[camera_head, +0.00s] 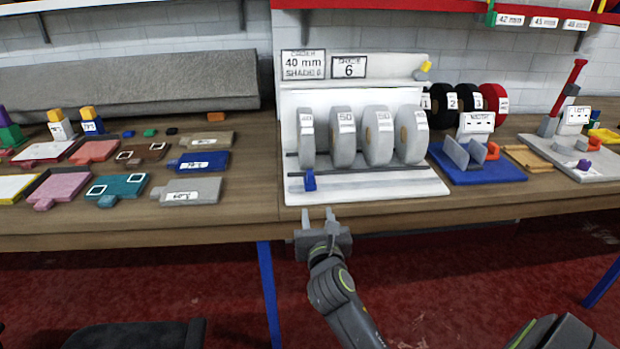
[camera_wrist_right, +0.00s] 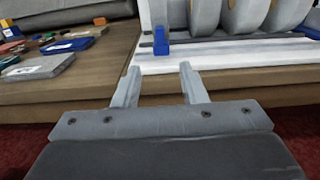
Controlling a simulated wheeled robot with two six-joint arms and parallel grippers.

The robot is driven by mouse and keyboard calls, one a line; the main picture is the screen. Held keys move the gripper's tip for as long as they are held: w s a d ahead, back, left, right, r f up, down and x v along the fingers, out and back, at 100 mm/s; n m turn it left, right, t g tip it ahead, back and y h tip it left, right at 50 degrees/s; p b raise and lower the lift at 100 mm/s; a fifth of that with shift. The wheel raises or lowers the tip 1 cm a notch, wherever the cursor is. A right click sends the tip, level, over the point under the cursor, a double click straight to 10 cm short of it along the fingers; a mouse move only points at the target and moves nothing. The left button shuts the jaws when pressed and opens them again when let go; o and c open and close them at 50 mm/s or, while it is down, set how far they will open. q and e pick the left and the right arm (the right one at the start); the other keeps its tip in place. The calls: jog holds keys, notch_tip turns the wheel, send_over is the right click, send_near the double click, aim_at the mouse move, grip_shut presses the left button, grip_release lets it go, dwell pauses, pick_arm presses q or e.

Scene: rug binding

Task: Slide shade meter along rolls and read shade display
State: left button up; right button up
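A small blue shade meter (camera_head: 310,181) stands on the front rail at the left end of the white roll rack (camera_head: 400,190); it also shows in the right wrist view (camera_wrist_right: 161,41). Several grey rolls (camera_head: 341,135) stand in a row behind the rail, each with a white label. The shade display (camera_head: 349,67) on the back panel reads "SHADE 6", next to an order sign (camera_head: 303,65) reading 40 mm. My right gripper (camera_head: 318,217) is open and empty in front of the table edge, short of the meter; its fingers (camera_wrist_right: 160,85) point toward it. My left gripper is not in view.
Coloured sample tags (camera_head: 190,191) lie on the table to the left. A blue tray (camera_head: 480,174) with grey plates and several dark rolls (camera_head: 466,100) stand to the right. A yellow piece (camera_head: 423,72) sits at the panel's right end. The front table edge (camera_head: 240,228) lies just by the gripper.

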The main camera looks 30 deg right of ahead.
aim_at(311, 179)
jog(key=b+x, duration=0.1)
jog(key=x, duration=1.6)
jog(key=shift+w, duration=0.2)
grip_shut()
